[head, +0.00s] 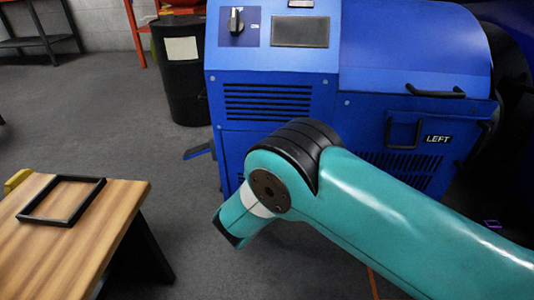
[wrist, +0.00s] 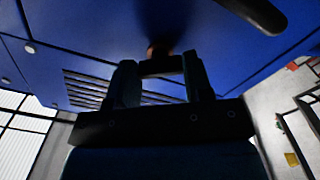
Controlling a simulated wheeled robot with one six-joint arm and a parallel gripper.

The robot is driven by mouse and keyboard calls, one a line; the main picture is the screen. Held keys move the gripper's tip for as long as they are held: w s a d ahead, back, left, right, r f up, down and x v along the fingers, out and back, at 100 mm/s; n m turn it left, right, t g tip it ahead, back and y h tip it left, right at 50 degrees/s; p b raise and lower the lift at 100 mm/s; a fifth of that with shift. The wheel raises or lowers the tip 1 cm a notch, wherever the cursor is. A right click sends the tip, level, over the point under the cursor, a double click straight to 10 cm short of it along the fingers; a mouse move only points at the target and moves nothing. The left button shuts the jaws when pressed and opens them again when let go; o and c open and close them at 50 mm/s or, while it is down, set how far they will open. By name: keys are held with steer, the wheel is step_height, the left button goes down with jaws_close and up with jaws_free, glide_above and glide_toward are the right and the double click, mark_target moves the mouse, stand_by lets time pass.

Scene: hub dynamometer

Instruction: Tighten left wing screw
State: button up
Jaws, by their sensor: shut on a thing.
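My gripper (wrist: 160,76) shows in the wrist view with its two dark fingers on either side of a small dark bar. This bar looks like the wing of the left wing screw (wrist: 161,65), and a brownish stem above it meets the blue panel. The gripper is shut on it. The picture is dark, so the screw's exact turn and seating cannot be told. In the head view my teal arm hides the gripper and the screw. The blue machine (head: 270,65) carries a LEFT label on its right-hand part.
A wooden table (head: 85,235) with a black frame (head: 62,200) on it stands at the lower left. A black drum (head: 182,75) stands behind, left of the machine. Black handles (head: 437,92) stick out from the machine's right-hand part. Grey floor lies open at the left.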

steer(key=m+b, duration=0.1)
steer(key=m, duration=0.6)
steer(key=shift+b, duration=0.35)
stand_by(0.4)
steer(key=o, duration=0.9)
